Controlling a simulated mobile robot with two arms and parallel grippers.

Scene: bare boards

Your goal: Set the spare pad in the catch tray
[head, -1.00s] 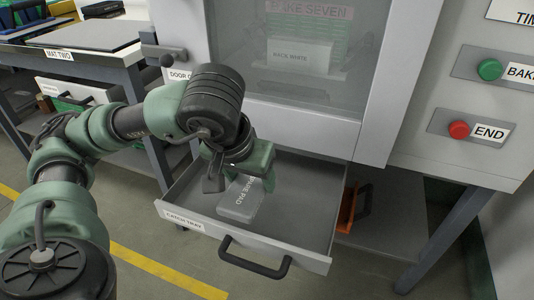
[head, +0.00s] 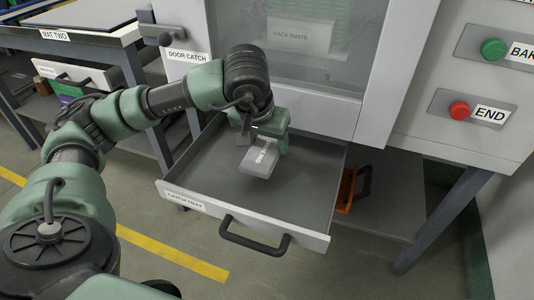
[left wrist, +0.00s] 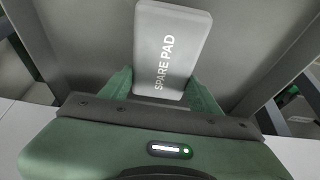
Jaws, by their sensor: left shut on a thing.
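The spare pad (head: 257,167) is a light grey flat block with its name in white print. My left gripper (head: 265,148) is shut on it and holds it within the outline of the open catch tray. In the left wrist view the pad (left wrist: 172,50) sits between the green fingers, with grey tray surface behind it. I cannot tell whether the pad touches the tray floor. The catch tray (head: 305,190) is a grey pulled-out drawer with a label and a dark handle on its front. My right gripper is not in view.
The oven cabinet with its glass door (head: 310,50) stands above the tray. A green button (head: 494,49) and a red END button (head: 459,110) are at the right. A bench labelled MAT TWO (head: 85,36) is at the left. An orange item (head: 346,190) is right of the tray.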

